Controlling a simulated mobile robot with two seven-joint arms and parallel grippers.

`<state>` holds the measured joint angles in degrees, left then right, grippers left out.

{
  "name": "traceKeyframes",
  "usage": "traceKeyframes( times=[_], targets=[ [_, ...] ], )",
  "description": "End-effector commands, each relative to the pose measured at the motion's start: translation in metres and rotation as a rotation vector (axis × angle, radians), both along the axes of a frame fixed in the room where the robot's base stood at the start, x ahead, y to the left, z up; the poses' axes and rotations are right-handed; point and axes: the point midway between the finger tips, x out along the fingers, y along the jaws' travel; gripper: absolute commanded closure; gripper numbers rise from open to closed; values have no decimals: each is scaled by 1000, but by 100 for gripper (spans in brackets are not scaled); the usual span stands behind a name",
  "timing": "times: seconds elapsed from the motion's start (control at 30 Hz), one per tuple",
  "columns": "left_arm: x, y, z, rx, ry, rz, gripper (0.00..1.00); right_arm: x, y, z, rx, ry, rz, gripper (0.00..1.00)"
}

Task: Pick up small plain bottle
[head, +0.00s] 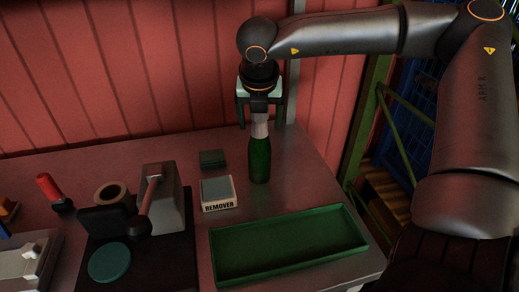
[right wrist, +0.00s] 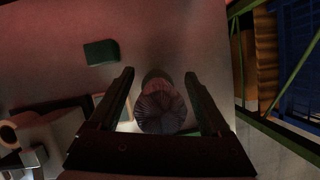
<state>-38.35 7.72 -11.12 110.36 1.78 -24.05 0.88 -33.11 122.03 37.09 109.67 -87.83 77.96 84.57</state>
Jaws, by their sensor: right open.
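A small green bottle (head: 260,158) with a pale grey capsule on its neck stands upright on the table, left of the right table edge. My right gripper (head: 260,116) is directly above it, pointing down. In the right wrist view the bottle's ribbed top (right wrist: 162,108) lies between the two spread fingers of my right gripper (right wrist: 160,78), with a gap on each side. The gripper is open and holds nothing. My left gripper is not in view.
A "REMOVER" box (head: 218,193) and a dark green block (head: 212,159) are left of the bottle. A green tray (head: 290,266) lies in front. A grey machine with a lever (head: 166,190), a tape roll (head: 112,193) and a red-handled tool (head: 48,187) are further left. A red wall stands behind.

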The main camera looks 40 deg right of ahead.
Motion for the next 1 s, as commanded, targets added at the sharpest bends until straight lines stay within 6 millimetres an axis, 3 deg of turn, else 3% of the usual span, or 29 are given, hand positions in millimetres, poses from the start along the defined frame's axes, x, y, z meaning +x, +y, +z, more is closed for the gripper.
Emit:
traceKeyframes(
  times=[0.07, 0.7, 1.0],
  targets=[
    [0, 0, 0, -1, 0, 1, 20, 0, 0, 0, 0, 0, 0, 26],
    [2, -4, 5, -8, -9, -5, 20, 0, 0, 1, 0, 0, 0, 98],
    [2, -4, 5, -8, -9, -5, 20, 0, 0, 1, 0, 0, 0, 100]
  ],
)
